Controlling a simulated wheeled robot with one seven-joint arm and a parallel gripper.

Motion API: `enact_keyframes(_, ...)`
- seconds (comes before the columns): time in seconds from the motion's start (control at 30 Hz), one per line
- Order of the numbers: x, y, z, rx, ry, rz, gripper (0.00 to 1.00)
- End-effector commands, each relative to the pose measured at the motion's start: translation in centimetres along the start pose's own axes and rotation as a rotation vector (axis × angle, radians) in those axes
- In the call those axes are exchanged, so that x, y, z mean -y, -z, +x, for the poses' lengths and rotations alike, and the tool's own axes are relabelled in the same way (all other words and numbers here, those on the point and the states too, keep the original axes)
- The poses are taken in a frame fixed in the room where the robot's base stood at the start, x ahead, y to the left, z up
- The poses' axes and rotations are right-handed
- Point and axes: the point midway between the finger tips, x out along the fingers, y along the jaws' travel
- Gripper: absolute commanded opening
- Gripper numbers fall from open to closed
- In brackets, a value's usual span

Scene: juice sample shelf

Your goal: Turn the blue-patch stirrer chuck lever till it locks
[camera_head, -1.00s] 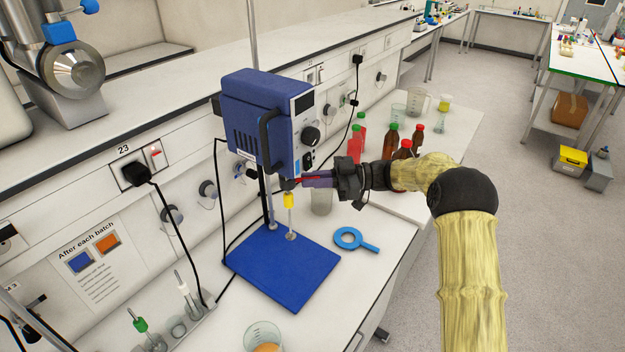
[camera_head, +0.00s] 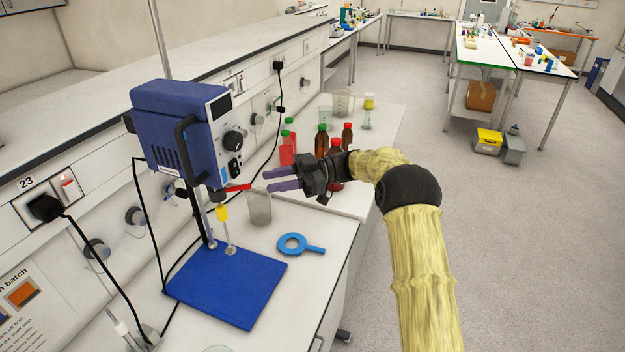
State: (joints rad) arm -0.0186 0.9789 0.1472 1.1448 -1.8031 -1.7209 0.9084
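The stirrer (camera_head: 178,125) is a blue overhead motor unit on a rod above a blue base plate (camera_head: 226,284). Its chuck (camera_head: 216,195) is under the motor, with a red lever (camera_head: 238,188) sticking out to the right. A yellow collar (camera_head: 222,212) sits on the shaft below the chuck. My gripper (camera_head: 267,181) is just right of the lever's tip, its two purple fingers apart with a gap between them. It looks empty and clear of the lever. Whether the lever is locked cannot be told. No blue patch is clearly readable on the stirrer.
A glass beaker (camera_head: 258,207) stands just below my fingers. Several red and brown bottles (camera_head: 322,141) stand behind my gripper. A blue ring-shaped tool (camera_head: 293,244) lies right of the base plate. Black cables hang along the wall. Open floor lies to the right.

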Motion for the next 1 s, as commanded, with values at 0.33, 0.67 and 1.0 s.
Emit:
enact_keyframes(0.33,0.0,-0.4,-7.0,0.002,0.000,-0.001,0.33)
enact_keyframes(0.67,0.0,0.0,-9.6,0.000,0.003,0.000,0.33)
enact_keyframes(1.0,-0.3,0.4,-9.5,-0.006,-0.022,-0.008,0.33)
